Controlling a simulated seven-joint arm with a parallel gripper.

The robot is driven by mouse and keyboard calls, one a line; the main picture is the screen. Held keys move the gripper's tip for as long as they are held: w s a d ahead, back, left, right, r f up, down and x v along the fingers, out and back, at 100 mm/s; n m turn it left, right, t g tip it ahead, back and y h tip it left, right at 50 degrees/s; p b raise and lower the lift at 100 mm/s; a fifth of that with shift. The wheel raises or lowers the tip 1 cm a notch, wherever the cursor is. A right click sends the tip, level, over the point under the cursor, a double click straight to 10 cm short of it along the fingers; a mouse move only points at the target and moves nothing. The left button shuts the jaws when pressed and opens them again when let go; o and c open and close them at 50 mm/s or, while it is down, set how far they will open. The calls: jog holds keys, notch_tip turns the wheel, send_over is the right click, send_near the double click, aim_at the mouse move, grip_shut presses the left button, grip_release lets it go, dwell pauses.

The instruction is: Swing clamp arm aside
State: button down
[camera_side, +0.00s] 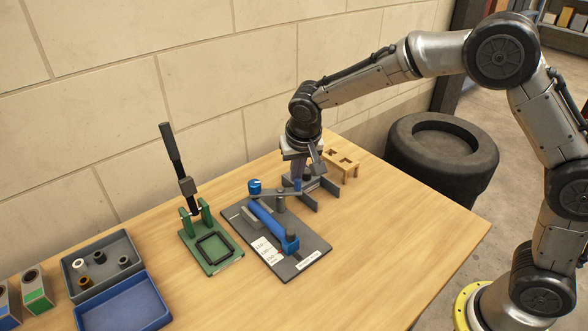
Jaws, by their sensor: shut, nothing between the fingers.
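A dark fixture plate (312,248) lies on the table with a blue tube (265,219) lying diagonally on it. A grey clamp arm (272,194) reaches across above the tube's far end, with a blue knob (254,187) at its left end. My gripper (299,181) points down at the right end of the clamp arm, close to a small blue part there. It is shut with nothing held. Its fingertips are small and partly hidden, and I cannot tell whether they touch the clamp arm.
A green press (222,262) with a tall black lever stands left of the plate. A grey box with bushings (102,247) and a blue tray (125,305) are at the front left. The table's right front is clear.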

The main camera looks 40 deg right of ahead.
jog(key=m, duration=0.2)
jog(key=s+m+h, duration=0.1)
jog(key=a+m+g, duration=0.1)
jog(key=m, duration=0.1)
jog(key=shift+s+m, duration=0.3)
jog(key=shift+s, duration=0.05)
jog(key=m, duration=0.1)
jog(key=a+m+g+h, duration=0.1)
jog(key=m, duration=0.1)
jog(key=shift+s+a+m, duration=0.1)
jog(key=shift+s+m, duration=0.2)
jog(key=shift+s, duration=0.1)
jog(key=shift+s+a, duration=0.15)
jog(key=shift+a, duration=0.2)
notch_tip(320, 180, up, 10)
jog(key=f, duration=0.1)
send_over(299, 194)
jog(key=shift+s+a+r, duration=0.2)
jog(key=shift+a+r, duration=0.05)
jog(key=shift+a, duration=0.05)
